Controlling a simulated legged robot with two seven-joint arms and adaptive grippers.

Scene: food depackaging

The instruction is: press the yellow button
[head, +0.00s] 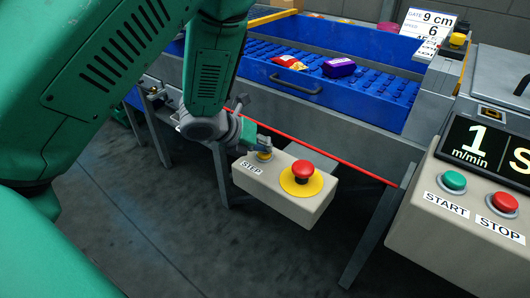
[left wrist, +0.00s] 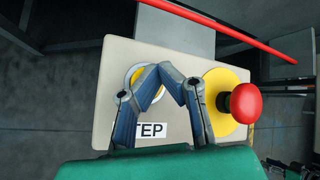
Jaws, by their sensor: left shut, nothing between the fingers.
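The yellow button (head: 264,157), in a pale ring, sits on a beige control box (head: 300,205) above a STEP label. In the left wrist view the yellow button (left wrist: 136,76) is partly hidden behind my fingers. My left gripper (head: 265,149) is shut and empty, with its fingertips down at the button. In the left wrist view the tips of the left gripper (left wrist: 166,70) meet over the button's right side. I cannot tell whether they touch or push it in. My right gripper is not in view.
A red mushroom button (head: 303,170) on a yellow disc stands right beside the yellow one. A red rail (head: 330,158) runs behind the box. A blue conveyor (head: 380,90) carries a red packet (head: 289,62) and a purple packet (head: 339,67). START and STOP buttons are at right.

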